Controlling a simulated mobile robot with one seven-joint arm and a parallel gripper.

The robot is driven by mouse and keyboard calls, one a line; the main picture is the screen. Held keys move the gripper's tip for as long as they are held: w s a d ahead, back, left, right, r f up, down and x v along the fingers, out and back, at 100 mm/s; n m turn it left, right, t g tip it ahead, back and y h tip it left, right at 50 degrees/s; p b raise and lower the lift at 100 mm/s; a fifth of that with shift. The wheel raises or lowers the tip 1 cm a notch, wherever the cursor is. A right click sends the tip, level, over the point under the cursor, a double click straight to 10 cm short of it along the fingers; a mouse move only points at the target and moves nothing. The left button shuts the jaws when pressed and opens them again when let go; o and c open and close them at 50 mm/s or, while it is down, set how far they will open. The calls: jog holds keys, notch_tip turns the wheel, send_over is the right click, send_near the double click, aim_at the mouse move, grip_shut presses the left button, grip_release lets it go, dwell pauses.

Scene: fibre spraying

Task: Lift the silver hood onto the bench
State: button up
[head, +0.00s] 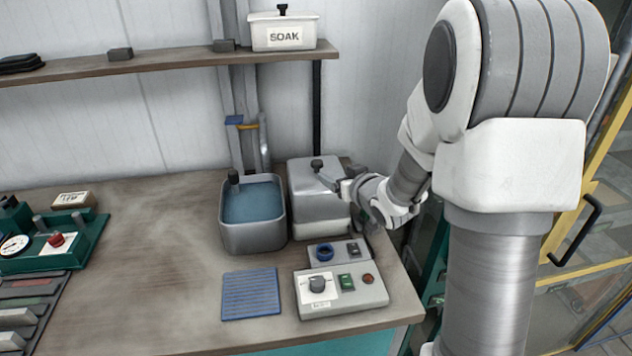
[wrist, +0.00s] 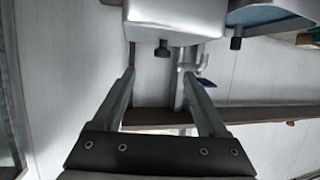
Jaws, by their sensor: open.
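The silver hood (head: 313,200), a rounded metal box with a black knob (head: 316,165) on top, sits over a pale base at the back right of the bench (head: 150,215). My gripper (head: 334,179) reaches in from the right at the height of the hood's top, close to the knob. In the wrist view, which looks upside down, the hood (wrist: 175,17) fills the top. Its knob (wrist: 163,48) shows between the open fingers (wrist: 157,70), with clear space on both sides. Nothing is held. I cannot tell whether the fingertips reach past the knob.
A grey tub (head: 252,235) of blue liquid stands just left of the hood. Control boxes (head: 341,290) and a blue ribbed mat (head: 250,294) lie in front. A shelf (head: 165,63) with a SOAK box (head: 284,33) runs above. The bench's middle left is clear.

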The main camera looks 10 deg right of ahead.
aim_at(319, 164)
jog(key=x, duration=0.5)
jog(key=shift+w+a+f, duration=0.15)
jog(key=shift+w, duration=0.2)
jog(key=shift+a+p+x, duration=0.15)
jog(key=shift+p+x, duration=0.2)
jog(key=shift+x, duration=1)
jog(key=shift+a+p+x, duration=0.1)
jog(key=shift+p+x, duration=0.25)
jog(key=shift+x, duration=0.95)
jog(key=shift+c, duration=0.3)
grip_shut()
jog(key=shift+r, duration=0.25)
